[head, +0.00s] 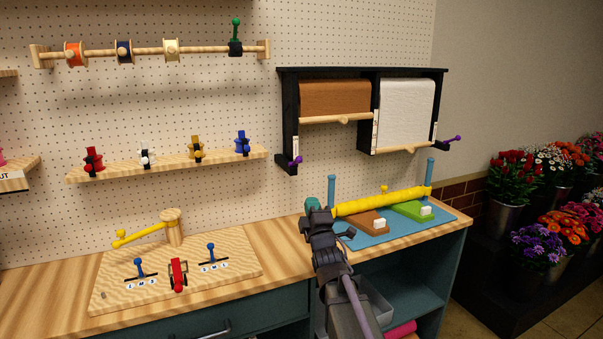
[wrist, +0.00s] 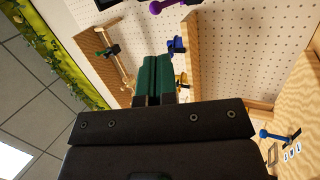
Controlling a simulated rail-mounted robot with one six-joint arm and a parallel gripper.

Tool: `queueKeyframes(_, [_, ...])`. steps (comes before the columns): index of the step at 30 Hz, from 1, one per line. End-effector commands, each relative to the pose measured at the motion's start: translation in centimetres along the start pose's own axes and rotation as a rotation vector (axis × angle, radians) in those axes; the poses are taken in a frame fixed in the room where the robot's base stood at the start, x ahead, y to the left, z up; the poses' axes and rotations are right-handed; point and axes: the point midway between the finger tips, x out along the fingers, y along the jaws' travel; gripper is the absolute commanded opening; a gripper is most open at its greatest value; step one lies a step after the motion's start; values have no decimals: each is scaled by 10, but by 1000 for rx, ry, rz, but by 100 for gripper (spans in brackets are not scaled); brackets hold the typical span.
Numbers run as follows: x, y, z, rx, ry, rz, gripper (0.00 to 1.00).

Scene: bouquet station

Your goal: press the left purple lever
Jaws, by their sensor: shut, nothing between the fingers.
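The left purple lever (head: 295,161) sticks out at the lower left of the black paper holder (head: 287,110) on the pegboard. A purple knobbed part also shows at the top edge of the wrist view (wrist: 165,5), and it looks like this lever. My gripper (head: 312,205) is below the lever and a little right of it in the head view, apart from it. Its green fingers (wrist: 153,80) are together and empty. A second purple lever (head: 453,140) is at the holder's right side.
A brown paper roll (head: 335,98) and a white roll (head: 406,112) hang in the holder. Below are a blue mat (head: 375,236), a yellow roller bar (head: 380,202) and blue posts (head: 331,190). A wooden shelf (head: 170,165) with small coloured clamps is at left.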

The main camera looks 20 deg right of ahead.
Motion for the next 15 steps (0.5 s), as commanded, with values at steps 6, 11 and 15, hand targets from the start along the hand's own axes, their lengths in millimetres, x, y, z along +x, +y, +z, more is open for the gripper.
queueKeyframes(6, [0, 5, -2, -62, 9, 29, 0])
queueKeyframes(11, [0, 5, -2, -60, 9, 28, 0])
queueKeyframes(15, [7, 6, -2, -59, 9, 27, 0])
